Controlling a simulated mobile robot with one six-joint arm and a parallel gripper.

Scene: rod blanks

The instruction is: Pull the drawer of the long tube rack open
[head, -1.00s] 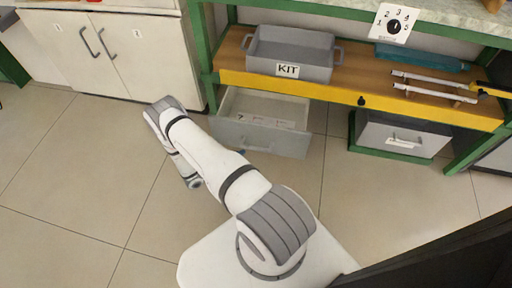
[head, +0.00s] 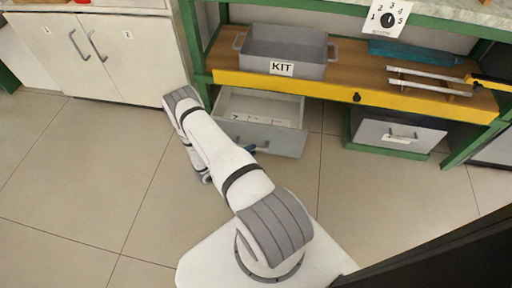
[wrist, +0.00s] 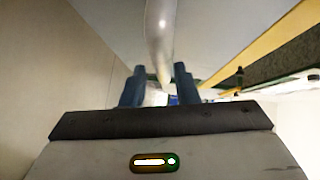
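A grey drawer (head: 262,137) under the left part of the bench stands pulled out, with labelled compartments inside. Long white tubes (head: 428,78) lie on a rack on the shelf to the right. My gripper (wrist: 160,68) has two blue fingers spread apart. A pale curved bar (wrist: 158,30), which looks like a handle, reaches down between the fingertips, with gaps visible on both sides. In the head view, a blue fingertip (head: 250,148) shows at the drawer's front, and my arm hides most of the gripper.
A grey KIT bin (head: 298,70) stands on the wooden shelf above the drawer. A closed grey drawer unit (head: 399,135) sits in a green frame at the lower right. White cabinets (head: 100,60) stand at the left. The tiled floor (head: 90,180) at the left is clear.

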